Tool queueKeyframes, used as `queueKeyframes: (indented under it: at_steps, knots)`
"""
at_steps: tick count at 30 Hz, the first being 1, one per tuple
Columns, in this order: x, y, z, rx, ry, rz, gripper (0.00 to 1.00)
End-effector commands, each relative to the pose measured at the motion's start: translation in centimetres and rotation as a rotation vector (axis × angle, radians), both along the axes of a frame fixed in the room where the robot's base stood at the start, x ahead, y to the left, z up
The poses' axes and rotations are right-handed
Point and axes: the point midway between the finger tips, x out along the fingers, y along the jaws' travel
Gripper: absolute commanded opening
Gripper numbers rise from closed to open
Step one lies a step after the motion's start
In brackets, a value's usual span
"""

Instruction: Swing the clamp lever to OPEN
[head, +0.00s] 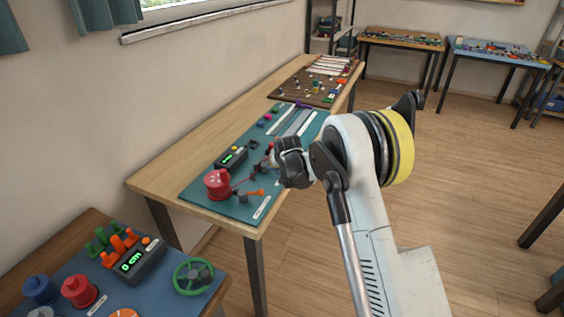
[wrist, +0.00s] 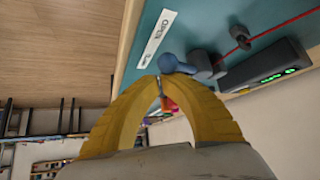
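In the wrist view a blue-grey lever with a rounded knob (wrist: 167,63) stands on the teal mat (wrist: 187,22), beside a white label reading OPEN (wrist: 155,38). My gripper (wrist: 159,80) has two yellow ribbed fingers that arch together, their tips meeting or nearly so. The knob is right at the fingertips. I cannot tell whether they touch it. A small orange-red part (wrist: 168,104) shows between the fingers. In the head view my arm hides the fingers. The teal mat (head: 205,190) and a white label strip (head: 262,207) show there.
A grey box with a green display (wrist: 265,68) and a red cord (wrist: 280,27) lie beside the lever. In the head view a red spool (head: 217,184) and display box (head: 231,158) stand on the mat. A second bench with a green handwheel (head: 193,277) is front left.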

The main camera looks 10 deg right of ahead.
Motion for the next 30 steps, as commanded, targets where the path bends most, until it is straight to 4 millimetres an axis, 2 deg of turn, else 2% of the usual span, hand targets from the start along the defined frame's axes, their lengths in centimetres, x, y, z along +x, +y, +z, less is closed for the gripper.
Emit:
queueKeyframes:
  at_steps: [6,30]
  knots:
    - [-1.1,0.5,0.0,-0.001,0.001,-0.129,0.0]
    - [-2.4,1.4,-0.2,0.0,0.005,-0.126,0.0]
